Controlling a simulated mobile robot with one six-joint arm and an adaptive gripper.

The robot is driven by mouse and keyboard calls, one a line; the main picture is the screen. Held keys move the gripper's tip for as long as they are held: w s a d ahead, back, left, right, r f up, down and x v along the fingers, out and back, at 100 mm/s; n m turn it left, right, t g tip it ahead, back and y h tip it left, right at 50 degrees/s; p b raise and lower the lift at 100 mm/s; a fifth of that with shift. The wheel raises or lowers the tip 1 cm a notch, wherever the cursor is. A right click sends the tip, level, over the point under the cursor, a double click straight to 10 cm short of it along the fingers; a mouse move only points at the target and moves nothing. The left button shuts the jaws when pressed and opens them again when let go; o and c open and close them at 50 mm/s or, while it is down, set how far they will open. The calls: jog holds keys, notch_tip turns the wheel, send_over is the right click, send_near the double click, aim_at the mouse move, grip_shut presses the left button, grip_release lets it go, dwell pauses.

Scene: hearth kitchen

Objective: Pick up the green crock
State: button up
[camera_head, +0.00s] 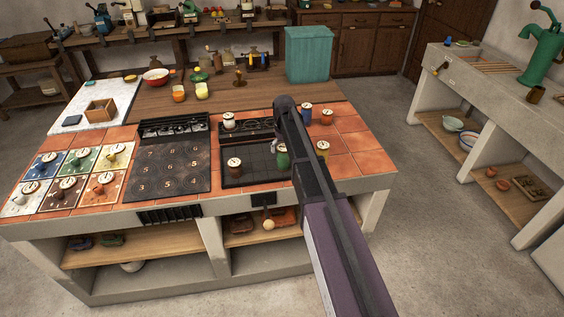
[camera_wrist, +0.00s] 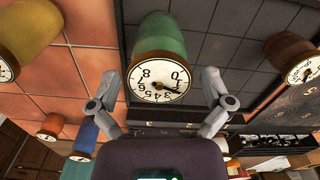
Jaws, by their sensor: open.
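The green crock (camera_head: 282,158), with a white dial-like lid, stands on the dark grid-lined panel of the tiled counter, partly hidden by my arm in the head view. In the wrist view the green crock (camera_wrist: 160,45) is large at the top centre, its dial face toward me. My gripper (camera_wrist: 161,82) is open, with one finger on each side of the crock's dial end. Gaps show between the fingers and the crock, and nothing is held. In the head view my gripper (camera_head: 276,143) is small and mostly hidden by my arm.
A yellow crock (camera_head: 323,150) stands right of the green one, a brown crock (camera_head: 234,167) left. A blue crock (camera_head: 305,114), an orange crock (camera_head: 327,116) and a white crock (camera_head: 228,121) stand behind. A teal bin (camera_head: 309,55) stands at the counter's far end.

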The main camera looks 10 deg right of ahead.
jog(key=shift+f+b, duration=1.25)
jog(key=shift+f, duration=0.3)
jog(key=c, duration=1.1)
